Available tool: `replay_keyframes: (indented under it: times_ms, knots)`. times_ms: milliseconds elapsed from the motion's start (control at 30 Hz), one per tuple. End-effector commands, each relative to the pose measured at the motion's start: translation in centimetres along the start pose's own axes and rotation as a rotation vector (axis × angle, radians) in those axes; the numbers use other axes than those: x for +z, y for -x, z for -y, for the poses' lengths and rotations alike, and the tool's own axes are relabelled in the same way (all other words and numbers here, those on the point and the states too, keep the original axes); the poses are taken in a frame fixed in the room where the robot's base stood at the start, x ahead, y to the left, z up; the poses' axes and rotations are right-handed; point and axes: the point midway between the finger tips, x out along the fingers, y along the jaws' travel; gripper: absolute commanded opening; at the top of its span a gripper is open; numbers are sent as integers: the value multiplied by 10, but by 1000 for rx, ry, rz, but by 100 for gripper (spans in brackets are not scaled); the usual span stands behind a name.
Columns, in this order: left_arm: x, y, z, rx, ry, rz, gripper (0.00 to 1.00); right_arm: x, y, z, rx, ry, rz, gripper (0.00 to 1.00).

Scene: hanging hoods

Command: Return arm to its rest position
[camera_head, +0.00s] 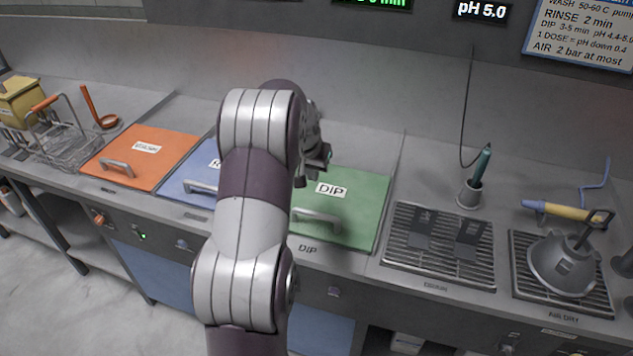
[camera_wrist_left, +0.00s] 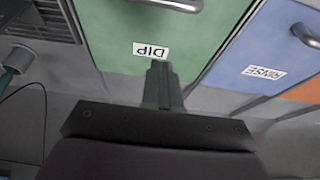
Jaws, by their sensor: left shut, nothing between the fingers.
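My left gripper (camera_head: 314,172) is over the back left part of the green DIP lid (camera_head: 352,218), partly hidden behind my own forearm in the head view. In the left wrist view its fingers (camera_wrist_left: 160,72) are shut with nothing between them, just beside the DIP label. The green lid (camera_wrist_left: 120,25) lies closed, and its handle stands clear of the fingers. My right gripper is in neither view.
An orange lid (camera_head: 145,165) and a blue lid (camera_head: 190,170), partly hidden by my arm, lie to the left. A wire basket (camera_head: 65,145) stands far left. A drain grate (camera_head: 440,262), a probe in a cup (camera_head: 470,193) and a grey hood (camera_head: 563,265) are to the right.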

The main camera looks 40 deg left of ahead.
Motion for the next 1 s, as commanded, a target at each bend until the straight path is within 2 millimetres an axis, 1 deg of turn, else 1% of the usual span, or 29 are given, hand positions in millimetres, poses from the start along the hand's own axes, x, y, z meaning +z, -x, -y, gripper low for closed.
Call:
replay_keyframes:
  times_ms: [133, 300, 333, 367, 400, 433, 467, 500, 567, 600, 667, 700, 733, 800, 833, 900, 1000]
  knots:
    - [0, 6, 0, 0, 0, 0, 0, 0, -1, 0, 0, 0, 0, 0]
    - [-1, 6, 0, -2, 20, -6, 0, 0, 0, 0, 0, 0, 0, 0]
    - [3, 3, 1, -5, 43, -1, 0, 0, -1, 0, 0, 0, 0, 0]
    - [13, -2, 0, -5, 58, 20, 0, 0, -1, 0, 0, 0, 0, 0]
    - [32, -6, -3, -6, 82, 53, 0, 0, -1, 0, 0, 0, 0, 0]
    - [50, -6, -10, -5, 93, 82, 0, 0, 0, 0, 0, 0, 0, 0]
    - [68, -4, -22, -2, 93, 109, 0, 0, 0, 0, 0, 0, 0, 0]
    - [94, 2, -42, 4, 79, 143, 0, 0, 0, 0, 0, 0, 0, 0]
    - [134, 14, -73, 13, 40, 188, 0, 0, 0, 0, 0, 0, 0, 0]
    - [160, 24, -92, 20, 4, 212, 0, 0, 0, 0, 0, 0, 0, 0]
    - [199, 38, -115, 30, -60, 243, 0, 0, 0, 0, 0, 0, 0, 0]
    - [222, 47, -127, 37, -108, 259, 0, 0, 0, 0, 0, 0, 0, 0]
    - [237, 54, -135, 43, -144, 267, 0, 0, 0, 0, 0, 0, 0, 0]
    - [263, 67, -149, 58, -231, 273, 0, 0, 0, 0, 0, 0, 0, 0]
    - [269, 72, -155, 66, -264, 266, 0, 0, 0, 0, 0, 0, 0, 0]
    - [267, 78, -166, 81, -308, 239, 0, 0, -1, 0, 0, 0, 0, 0]
    - [267, 79, -168, 83, -317, 237, 0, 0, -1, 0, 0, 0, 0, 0]
